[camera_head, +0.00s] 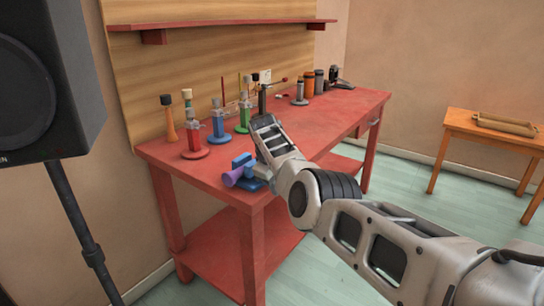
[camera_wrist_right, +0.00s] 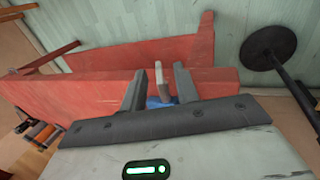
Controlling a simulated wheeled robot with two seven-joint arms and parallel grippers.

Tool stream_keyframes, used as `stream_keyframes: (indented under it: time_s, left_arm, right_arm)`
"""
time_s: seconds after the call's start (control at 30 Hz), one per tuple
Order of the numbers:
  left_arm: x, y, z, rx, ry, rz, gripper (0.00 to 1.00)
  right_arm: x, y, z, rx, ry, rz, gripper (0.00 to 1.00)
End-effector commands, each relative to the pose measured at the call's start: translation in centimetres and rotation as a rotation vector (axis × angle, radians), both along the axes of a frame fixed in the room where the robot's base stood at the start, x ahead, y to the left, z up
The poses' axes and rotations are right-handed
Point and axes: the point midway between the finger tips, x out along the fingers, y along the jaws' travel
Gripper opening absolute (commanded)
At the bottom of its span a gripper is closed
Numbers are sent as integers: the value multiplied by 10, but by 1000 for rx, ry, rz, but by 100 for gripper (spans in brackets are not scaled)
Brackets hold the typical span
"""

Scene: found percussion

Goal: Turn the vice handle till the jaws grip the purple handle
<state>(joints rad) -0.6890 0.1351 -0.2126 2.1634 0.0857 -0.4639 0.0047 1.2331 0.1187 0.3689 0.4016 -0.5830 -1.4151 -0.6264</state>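The blue vice (camera_head: 243,161) sits at the near corner of the red workbench (camera_head: 326,136). A flared purple handle (camera_head: 232,177) lies at its left side. I cannot tell whether the jaws touch it. My right arm reaches in from the right, its hand beside and over the vice, hiding part of it. In the right wrist view my right gripper (camera_wrist_right: 159,70) is open, its two dark fingers on either side of a pale grey bar (camera_wrist_right: 160,76), apparently the vice handle. Gaps show beside the bar. Some blue of the vice (camera_wrist_right: 160,102) shows between the fingers. My left gripper is out of view.
Several small coloured stands, including a red one (camera_head: 194,142) and a green one (camera_head: 243,118), stand behind the vice. Dark and orange cylinders (camera_head: 308,84) stand farther back. A black speaker (camera_head: 45,75) is at the left. A tray (camera_head: 504,124) lies on an orange table at the right.

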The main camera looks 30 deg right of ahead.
Motion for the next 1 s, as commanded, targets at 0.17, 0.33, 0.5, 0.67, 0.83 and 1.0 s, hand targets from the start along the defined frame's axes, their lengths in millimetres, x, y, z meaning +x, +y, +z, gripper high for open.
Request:
stream_keyframes:
  time_s: [0.17, 0.33, 0.5, 0.67, 0.83, 1.0]
  left_arm:
    - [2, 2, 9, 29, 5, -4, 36]
    - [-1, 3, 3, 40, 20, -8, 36]
    - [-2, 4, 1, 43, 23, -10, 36]
    - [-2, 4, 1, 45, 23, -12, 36]
    - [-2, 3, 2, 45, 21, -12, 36]
    - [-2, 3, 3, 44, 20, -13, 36]
  right_arm:
    - [-4, 12, 39, -1, -4, 2, 31]
    - [-9, 26, 77, 0, -6, 3, 31]
    - [-14, 36, 109, 1, -4, 4, 31]
    - [-17, 43, 129, 1, -2, 4, 31]
    - [-18, 46, 136, 1, -1, 3, 31]
    - [-18, 46, 137, 1, 0, 3, 31]
